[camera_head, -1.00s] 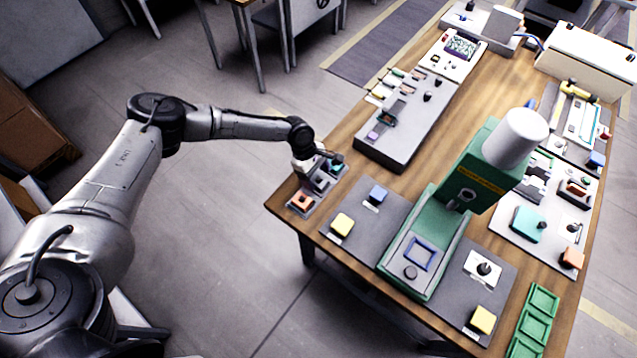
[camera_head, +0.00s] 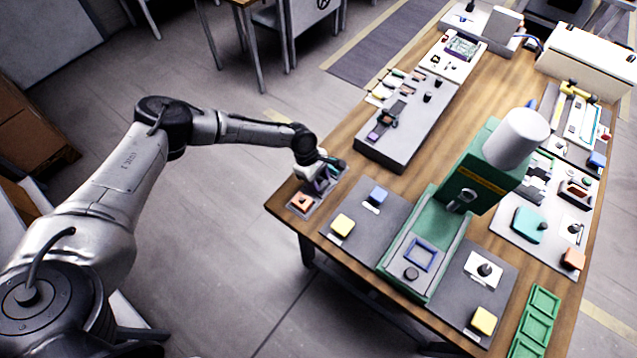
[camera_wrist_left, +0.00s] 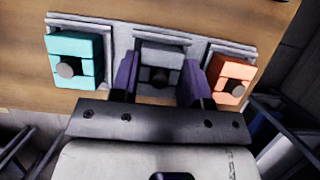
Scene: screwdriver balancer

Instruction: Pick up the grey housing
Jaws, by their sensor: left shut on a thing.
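The grey housing (camera_wrist_left: 160,58) stands in the middle of a row of three housings in the left wrist view, between a teal housing (camera_wrist_left: 75,58) and an orange housing (camera_wrist_left: 233,80). My left gripper (camera_wrist_left: 158,75) has its purple fingers on both sides of the grey housing and is shut on it. In the head view my left gripper (camera_head: 322,178) is down at the row on the table's left corner and mostly hides the grey housing. The orange housing (camera_head: 301,202) is beside it. My right gripper is not in view.
A dark mat with a yellow block (camera_head: 342,225) and a blue block (camera_head: 378,194) lies to the right of the row. A green press (camera_head: 440,235) stands beyond it. A grey tool tray (camera_head: 395,145) lies further back.

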